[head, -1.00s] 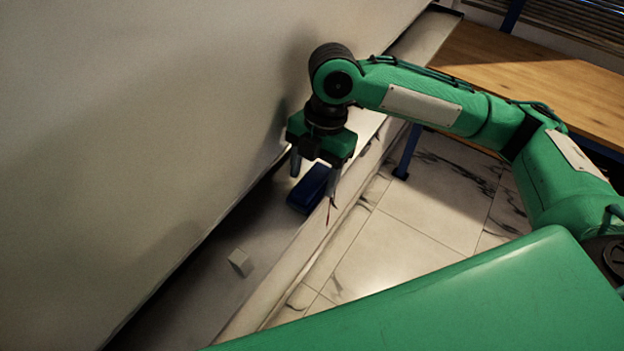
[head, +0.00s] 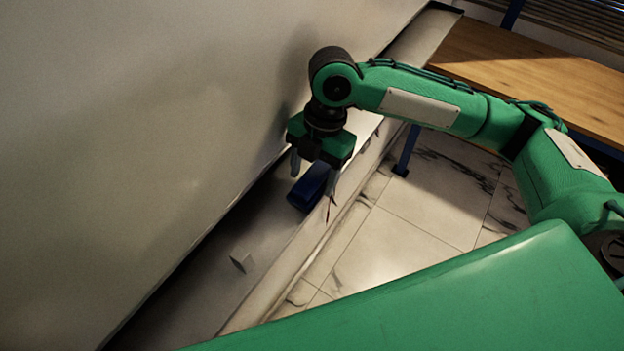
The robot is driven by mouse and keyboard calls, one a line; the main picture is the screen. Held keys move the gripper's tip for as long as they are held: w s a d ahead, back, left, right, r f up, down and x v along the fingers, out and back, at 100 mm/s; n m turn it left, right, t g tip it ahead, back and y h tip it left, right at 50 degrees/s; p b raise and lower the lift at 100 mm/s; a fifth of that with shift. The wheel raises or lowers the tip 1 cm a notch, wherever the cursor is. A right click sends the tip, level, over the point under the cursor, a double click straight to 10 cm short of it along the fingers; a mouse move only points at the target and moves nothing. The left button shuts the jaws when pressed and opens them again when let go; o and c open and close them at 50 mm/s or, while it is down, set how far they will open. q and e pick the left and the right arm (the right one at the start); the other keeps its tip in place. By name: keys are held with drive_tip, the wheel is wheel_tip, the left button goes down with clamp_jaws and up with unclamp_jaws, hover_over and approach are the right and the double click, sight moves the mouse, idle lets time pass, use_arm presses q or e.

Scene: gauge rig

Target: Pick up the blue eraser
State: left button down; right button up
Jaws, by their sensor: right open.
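The blue eraser (head: 308,190) lies on the narrow ledge at the foot of the large pale board. It is a dark blue block, and its upper end is partly hidden by my right gripper. My right gripper (head: 314,180) points down over the eraser with its fingers apart, one on the left side and one on the right side. I cannot tell whether the fingers touch it. My left gripper is not in view.
The board (head: 150,130) rises along the left. A wooden table (head: 540,75) with blue legs stands at the upper right, over a marble-tiled floor (head: 425,225).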

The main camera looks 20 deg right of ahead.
sight(309, 181)
drive_tip(key=c, duration=0.8)
drive_tip(key=shift+c, duration=0.2)
drive_tip(key=shift+r+b, duration=0.1)
drive_tip(key=shift+b, duration=0.25)
drive_tip(key=shift+r+p, duration=0.8)
drive_tip(key=shift+p, duration=0.05)
wheel_tip(309, 181, up, 3)
drive_tip(key=p, duration=0.3)
drive_tip(key=shift+p, duration=0.35)
drive_tip(key=s+d+p, duration=0.5)
drive_tip(key=s+d, duration=0.6)
drive_tip(key=s, duration=0.3)
drive_tip(key=shift+f, duration=0.4)
